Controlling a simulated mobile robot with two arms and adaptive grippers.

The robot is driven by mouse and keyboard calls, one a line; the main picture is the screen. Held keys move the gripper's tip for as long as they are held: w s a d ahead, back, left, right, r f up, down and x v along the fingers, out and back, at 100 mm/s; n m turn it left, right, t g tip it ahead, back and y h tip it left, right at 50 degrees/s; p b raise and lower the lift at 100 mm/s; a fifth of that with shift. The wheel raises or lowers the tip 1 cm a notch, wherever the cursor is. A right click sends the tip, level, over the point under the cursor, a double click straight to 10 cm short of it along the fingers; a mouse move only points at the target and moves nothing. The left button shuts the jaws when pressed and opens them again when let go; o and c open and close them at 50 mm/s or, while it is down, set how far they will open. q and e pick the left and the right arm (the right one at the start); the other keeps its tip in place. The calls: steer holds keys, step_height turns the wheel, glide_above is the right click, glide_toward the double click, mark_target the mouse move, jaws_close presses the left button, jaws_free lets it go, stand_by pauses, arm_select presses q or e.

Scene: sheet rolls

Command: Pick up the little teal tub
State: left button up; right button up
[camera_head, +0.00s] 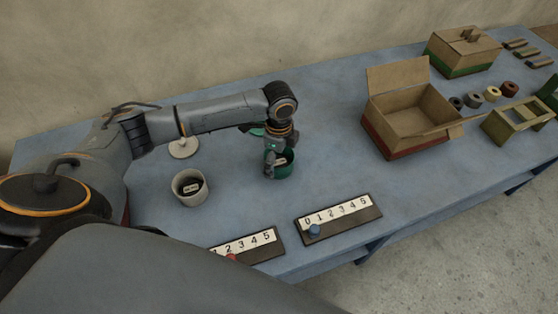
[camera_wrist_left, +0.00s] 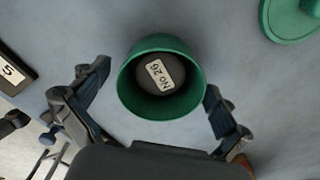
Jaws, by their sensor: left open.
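The teal tub (camera_head: 286,172) stands upright on the blue table below my left gripper (camera_head: 271,158), which partly hides it. In the left wrist view the tub (camera_wrist_left: 127,92) is seen from above, open-topped. A dark round piece (camera_wrist_left: 175,98) with a "No 26" label (camera_wrist_left: 160,75) is inside it. The left gripper (camera_wrist_left: 157,92) is open, with one finger on each side of the tub; I cannot tell whether they touch it. A green lid-like disc (camera_wrist_left: 290,24) lies near the tub. My right gripper is not in view.
A pale cup (camera_head: 190,197) and white disc (camera_head: 184,150) stand left of the tub. Two number boards, one with a blue peg (camera_head: 314,230), lie at the front edge. An open cardboard box (camera_head: 400,90), rolls and a green rack (camera_head: 510,118) stand right.

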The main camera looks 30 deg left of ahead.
arm_select(q)
steer(key=shift+f, duration=0.55)
steer(key=c, duration=1.2)
steer(key=shift+r, duration=0.1)
